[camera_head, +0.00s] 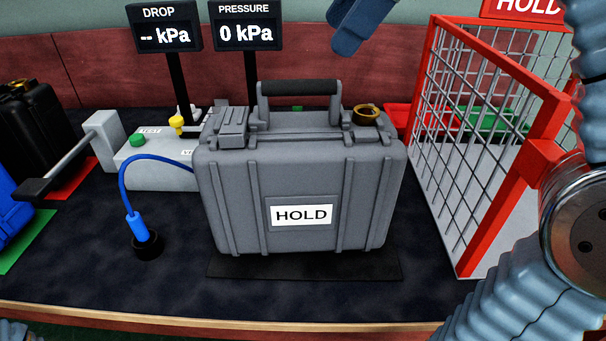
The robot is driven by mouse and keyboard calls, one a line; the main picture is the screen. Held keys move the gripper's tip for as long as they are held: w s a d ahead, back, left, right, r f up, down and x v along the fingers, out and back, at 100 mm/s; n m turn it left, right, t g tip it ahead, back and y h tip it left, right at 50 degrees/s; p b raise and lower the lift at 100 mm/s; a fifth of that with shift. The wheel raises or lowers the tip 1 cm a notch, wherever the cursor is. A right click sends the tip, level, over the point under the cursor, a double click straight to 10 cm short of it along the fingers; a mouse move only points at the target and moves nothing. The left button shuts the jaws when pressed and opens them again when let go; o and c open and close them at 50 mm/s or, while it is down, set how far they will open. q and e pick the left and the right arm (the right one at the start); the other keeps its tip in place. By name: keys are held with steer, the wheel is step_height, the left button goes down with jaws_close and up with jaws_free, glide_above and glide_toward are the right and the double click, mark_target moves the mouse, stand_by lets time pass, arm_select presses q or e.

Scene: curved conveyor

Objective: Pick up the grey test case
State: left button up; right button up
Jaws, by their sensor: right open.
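The grey test case (298,190) stands upright on a black mat in the middle of the bench, with a white HOLD label on its front. Its black-gripped handle (300,88) is raised on top, and a brass ring fitting (366,115) sits at its top right. My right gripper (360,24) shows only in part at the top edge, above and behind the handle in the picture; it is open and apart from the case. My left gripper is not in view.
A red mesh cage (466,130) with a HOLD sign stands to the right. A test unit (155,170) with a lever and blue hose (128,180) is left of the case. DROP (165,27) and PRESSURE (246,25) displays stand behind. Black and blue cases are far left.

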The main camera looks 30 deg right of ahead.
mark_target(295, 94)
steer(key=x, duration=0.6)
steer(key=shift+w+a+f, duration=0.1)
steer(key=shift+a+f, duration=0.1)
steer(key=shift+f, duration=0.15)
steer(key=x, duration=0.4)
steer(key=shift+a+f+b, duration=0.15)
steer(key=shift+a+b, duration=0.25)
steer(key=shift+a, duration=0.05)
steer(key=shift+w+a+f, duration=0.15)
steer(key=shift+w+f, duration=0.05)
steer(key=shift+f, duration=0.25)
jaws_close()
steer(key=shift+r, duration=0.1)
